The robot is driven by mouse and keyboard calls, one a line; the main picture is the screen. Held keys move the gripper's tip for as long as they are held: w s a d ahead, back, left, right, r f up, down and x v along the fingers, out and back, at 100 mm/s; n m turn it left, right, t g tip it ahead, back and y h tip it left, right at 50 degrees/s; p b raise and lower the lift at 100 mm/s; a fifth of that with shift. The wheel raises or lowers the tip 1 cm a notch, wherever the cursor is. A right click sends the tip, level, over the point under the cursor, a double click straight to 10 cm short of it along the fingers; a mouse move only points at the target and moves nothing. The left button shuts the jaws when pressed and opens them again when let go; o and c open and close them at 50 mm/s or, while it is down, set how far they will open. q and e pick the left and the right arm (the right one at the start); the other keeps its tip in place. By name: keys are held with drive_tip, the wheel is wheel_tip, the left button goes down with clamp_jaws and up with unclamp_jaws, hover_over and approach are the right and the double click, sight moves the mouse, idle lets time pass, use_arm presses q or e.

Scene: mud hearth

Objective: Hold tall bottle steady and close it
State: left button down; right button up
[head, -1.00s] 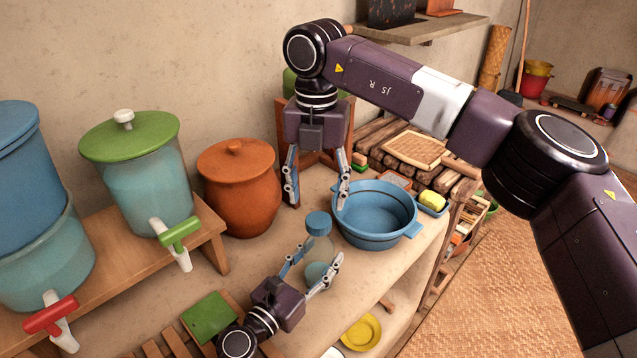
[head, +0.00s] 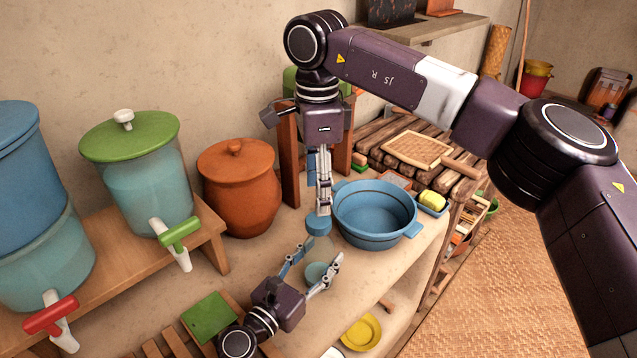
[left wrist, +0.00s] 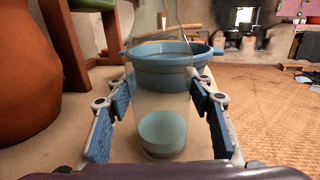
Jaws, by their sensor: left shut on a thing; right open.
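The tall bottle (head: 316,273) is clear, with a pale blue disc low inside it, and stands upright on the counter. Its blue cap (head: 318,225) is at the top; I cannot tell how tightly it sits. My left gripper (head: 311,264) is shut on the bottle, a finger on each side. In the left wrist view the bottle (left wrist: 161,100) stands between the blue finger pads, its top out of frame. My right gripper (head: 322,208) is open, pointing down right at the cap, its fingers seen nearly edge-on. I cannot tell whether it touches the cap.
A blue basin (head: 376,212) stands close right of the bottle. A brown clay pot (head: 238,190) is behind left. Dispensers with a green tap (head: 178,236) and a red tap (head: 48,316) stand on a wooden bench at left. A green board (head: 208,317) lies near the left gripper.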

sight(319, 220)
drive_tip(key=n, duration=0.4)
drive_tip(key=shift+r, duration=0.15)
drive_tip(key=n, duration=0.4)
drive_tip(key=shift+r, duration=0.1)
drive_tip(key=n, duration=0.3)
drive_tip(key=shift+d+r+n, duration=0.1)
drive_tip(key=shift+n, duration=0.2)
drive_tip(key=n, duration=0.4)
drive_tip(key=shift+r, duration=0.1)
drive_tip(key=shift+f, duration=4.05)
